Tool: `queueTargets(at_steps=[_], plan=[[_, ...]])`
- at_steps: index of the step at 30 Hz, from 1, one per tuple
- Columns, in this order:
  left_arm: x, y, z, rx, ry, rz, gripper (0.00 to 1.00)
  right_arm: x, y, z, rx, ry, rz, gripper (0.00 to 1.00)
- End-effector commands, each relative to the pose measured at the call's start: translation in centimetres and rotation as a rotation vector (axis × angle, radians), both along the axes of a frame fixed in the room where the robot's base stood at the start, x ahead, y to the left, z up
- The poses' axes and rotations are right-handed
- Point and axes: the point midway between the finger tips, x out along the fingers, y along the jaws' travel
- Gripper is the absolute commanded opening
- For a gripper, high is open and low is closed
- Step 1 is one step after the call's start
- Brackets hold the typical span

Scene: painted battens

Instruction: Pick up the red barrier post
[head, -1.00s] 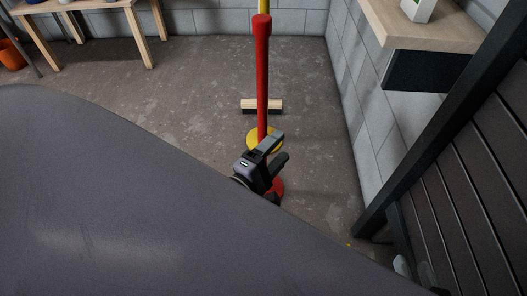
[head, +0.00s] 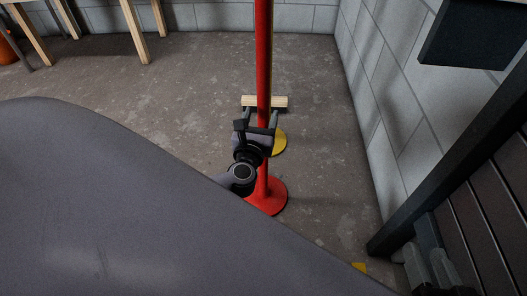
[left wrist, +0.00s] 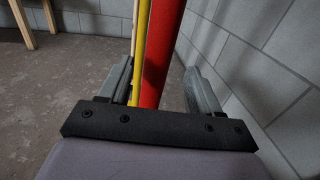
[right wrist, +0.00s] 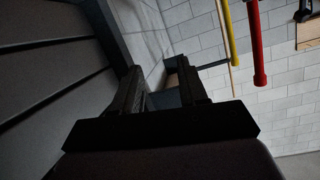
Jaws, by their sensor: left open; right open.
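The red barrier post (head: 263,60) stands upright on its round red base (head: 268,197); its top is out of the head view. My left gripper (head: 259,122) is open at the lower part of the post. In the left wrist view the red post (left wrist: 163,50) rises between the two open fingers (left wrist: 160,90), with gaps showing on both sides. My right gripper (head: 430,262) is low at the right edge, beside the dark slatted panel. Its open fingers (right wrist: 165,85) show empty in the right wrist view, with the red post (right wrist: 256,45) well away.
A yellow post (left wrist: 141,45) stands close behind the red one, on a yellow base (head: 280,141). A broom head (head: 265,102) lies behind. A block wall (head: 385,90), dark shelf box (head: 475,35) and slatted panel (head: 490,215) bound the right.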

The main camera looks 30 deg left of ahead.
Motion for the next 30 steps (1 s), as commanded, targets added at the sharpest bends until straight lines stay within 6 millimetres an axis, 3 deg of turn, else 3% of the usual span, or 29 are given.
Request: queueTargets(at_steps=[10, 20, 21, 27, 30], plan=[[3.8, 1.9, 0.1, 0.005, -0.001, 0.0, 0.63, -0.3, -0.9, -0.2, -0.054, -0.072, -0.017, 0.43], [4.4, 2.2, 0.2, 0.003, 0.001, -0.001, 0.63, -0.3, -1.1, 0.0, -0.064, -0.083, -0.022, 0.43], [4.4, 2.2, 0.2, 0.003, 0.001, -0.001, 0.6, -0.4, -1.1, 0.0, -0.064, -0.083, -0.022, 0.43], [4.3, 2.2, 0.2, 0.003, 0.001, -0.001, 0.0, -0.4, -1.1, 0.0, -0.063, -0.083, -0.021, 0.43], [4.3, 2.2, 0.2, 0.003, 0.001, 0.0, 0.0, -0.4, -1.1, 0.0, -0.063, -0.083, -0.021, 0.43]])
